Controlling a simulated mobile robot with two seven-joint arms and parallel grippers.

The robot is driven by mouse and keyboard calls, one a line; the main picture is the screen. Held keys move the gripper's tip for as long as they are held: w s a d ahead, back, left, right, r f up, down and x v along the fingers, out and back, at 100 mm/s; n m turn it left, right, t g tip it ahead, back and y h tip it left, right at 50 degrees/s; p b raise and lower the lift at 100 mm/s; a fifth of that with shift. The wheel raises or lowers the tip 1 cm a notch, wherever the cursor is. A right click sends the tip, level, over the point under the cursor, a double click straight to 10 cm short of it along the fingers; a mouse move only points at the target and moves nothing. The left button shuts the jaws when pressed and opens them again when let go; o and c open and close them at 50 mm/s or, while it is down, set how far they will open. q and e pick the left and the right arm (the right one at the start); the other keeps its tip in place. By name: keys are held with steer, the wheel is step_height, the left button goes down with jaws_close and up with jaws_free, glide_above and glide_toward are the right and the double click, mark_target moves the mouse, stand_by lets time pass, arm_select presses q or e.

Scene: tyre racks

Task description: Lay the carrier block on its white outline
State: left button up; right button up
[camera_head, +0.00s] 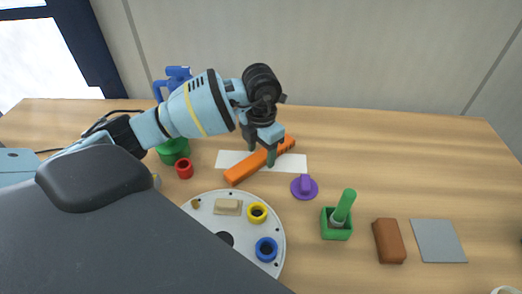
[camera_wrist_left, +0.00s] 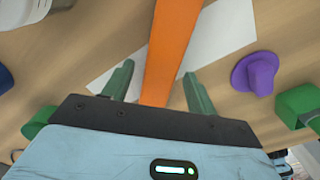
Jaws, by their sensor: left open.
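An orange bar (camera_head: 245,167), which I take as the carrier block, lies diagonally across a white rectangle (camera_head: 292,162) on the wooden table. Its near left end sticks out past the white area, and its far right end has notches. My left gripper (camera_head: 261,158) is over the bar's middle. In the left wrist view the gripper (camera_wrist_left: 159,70) is open, with one green finger on each side of the orange bar (camera_wrist_left: 172,45). I see a gap beside each finger. The white rectangle (camera_wrist_left: 228,28) shows beneath the bar. My right gripper is out of view.
A purple knobbed piece (camera_head: 305,187) stands right of the bar. A round white plate (camera_head: 210,207) with a tan block and rings is in front. A red ring (camera_head: 184,169), a green box (camera_head: 337,229), a brown block (camera_head: 389,241) and a grey pad (camera_head: 438,241) lie around. The right rear table is clear.

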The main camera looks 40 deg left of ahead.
mark_target(261, 155)
arm_select(q)
step_height(261, 155, up, 12)
steer(key=shift+p, duration=0.3)
stand_by(0.6)
